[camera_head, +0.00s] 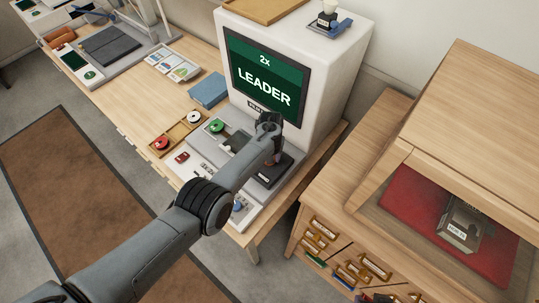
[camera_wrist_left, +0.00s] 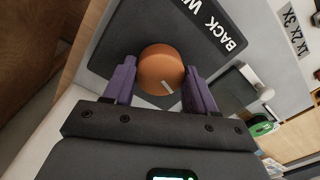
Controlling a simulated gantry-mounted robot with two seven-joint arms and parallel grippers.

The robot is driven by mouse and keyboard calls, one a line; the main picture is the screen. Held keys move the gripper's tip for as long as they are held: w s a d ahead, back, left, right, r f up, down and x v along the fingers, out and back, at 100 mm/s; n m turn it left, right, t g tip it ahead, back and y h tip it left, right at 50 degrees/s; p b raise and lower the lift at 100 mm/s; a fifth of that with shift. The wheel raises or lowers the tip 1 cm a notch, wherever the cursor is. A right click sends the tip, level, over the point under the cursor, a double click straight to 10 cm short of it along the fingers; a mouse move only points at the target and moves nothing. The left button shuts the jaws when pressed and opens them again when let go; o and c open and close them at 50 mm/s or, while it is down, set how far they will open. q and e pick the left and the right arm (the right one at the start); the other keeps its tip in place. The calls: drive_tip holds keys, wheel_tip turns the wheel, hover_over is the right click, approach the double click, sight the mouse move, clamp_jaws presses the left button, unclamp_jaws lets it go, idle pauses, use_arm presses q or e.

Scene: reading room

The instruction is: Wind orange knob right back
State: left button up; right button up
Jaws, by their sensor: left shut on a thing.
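The orange knob (camera_wrist_left: 160,68) sits on a dark panel (camera_wrist_left: 112,48) lettered "BACK" in the left wrist view. A white pointer line on it points toward the lower right of that view. My left gripper (camera_wrist_left: 160,84) has its purple fingers on either side of the knob, shut on it. In the head view my left arm reaches across the reader's base to the dark panel (camera_head: 268,178) below the screen; the knob is hidden there. The reader's screen (camera_head: 265,72) shows "2x" and "LEADER". My right gripper is not in view.
A tray (camera_head: 178,133) with red and white reels, a green reel (camera_head: 216,126) and a blue box (camera_head: 208,91) lie left of my arm. A wooden cabinet (camera_head: 462,115) with a red-lined recess stands close on the right. The left desk has some free room.

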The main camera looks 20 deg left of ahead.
use_arm(q)
drive_tip(key=n+b, duration=0.1)
drive_tip(key=n, duration=0.4)
drive_tip(key=shift+n, duration=0.3)
idle(0.4)
drive_tip(key=o, duration=1.1)
drive_tip(key=shift+c, duration=0.2)
drive_tip(key=shift+r, duration=0.15)
wheel_tip(320, 180, up, 11)
drive_tip(key=p, duration=0.4)
drive_tip(key=shift+f+p, duration=0.2)
drive_tip(key=shift+p, duration=0.2)
drive_tip(key=shift+d+f, duration=0.1)
drive_tip(key=shift+f, duration=0.05)
